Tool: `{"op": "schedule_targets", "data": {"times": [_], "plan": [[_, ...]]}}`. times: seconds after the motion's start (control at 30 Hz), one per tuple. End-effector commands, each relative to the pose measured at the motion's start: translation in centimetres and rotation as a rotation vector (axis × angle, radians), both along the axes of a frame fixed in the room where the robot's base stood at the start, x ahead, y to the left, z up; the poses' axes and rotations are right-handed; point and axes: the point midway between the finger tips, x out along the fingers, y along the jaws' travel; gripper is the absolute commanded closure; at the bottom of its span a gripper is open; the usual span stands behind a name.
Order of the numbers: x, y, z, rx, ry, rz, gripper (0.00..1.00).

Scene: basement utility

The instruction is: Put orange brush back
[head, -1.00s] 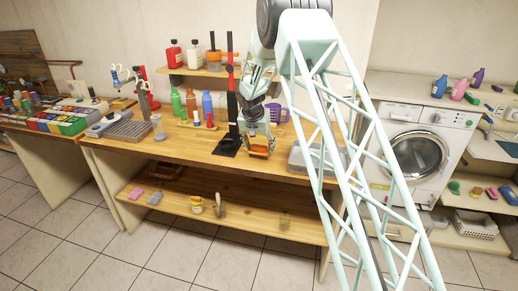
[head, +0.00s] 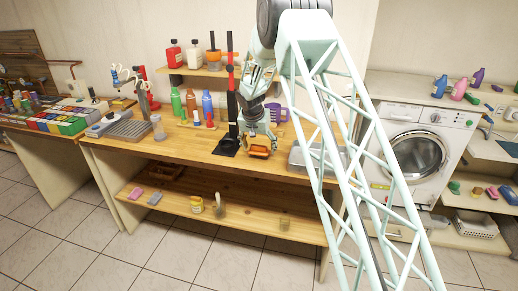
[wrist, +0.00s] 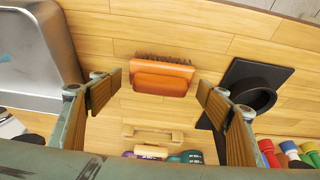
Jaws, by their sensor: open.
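The orange brush (wrist: 162,78) lies on the wooden bench top, close to its front edge. In the wrist view its dark bristles face the top of the picture, toward that edge. My gripper (wrist: 160,97) is open, with one finger on each side of the brush's width and a visible gap to each. The brush is beyond the fingertips. In the head view my gripper (head: 261,140) is over the bench, with the brush (head: 257,152) just below it, partly hidden by the fingers.
A black stand (head: 226,148) with a tall post is close on the left. A grey bin (head: 298,157) is on the right, partly behind my arm. A purple mug (head: 278,113) and several bottles (head: 191,102) are behind. A shelf (head: 210,70) hangs above.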

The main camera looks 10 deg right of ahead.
Motion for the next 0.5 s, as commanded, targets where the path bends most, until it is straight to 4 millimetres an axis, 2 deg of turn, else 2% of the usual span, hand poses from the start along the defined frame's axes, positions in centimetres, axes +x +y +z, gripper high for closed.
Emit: {"op": "schedule_targets", "data": {"times": [0.23, 0.5], "plan": [[0.0, 0.0, 0.5, 0.000, -0.001, 0.000, 0.30], [-0.9, 0.5, 2.9, 0.000, -0.002, 0.001, 0.30]]}}
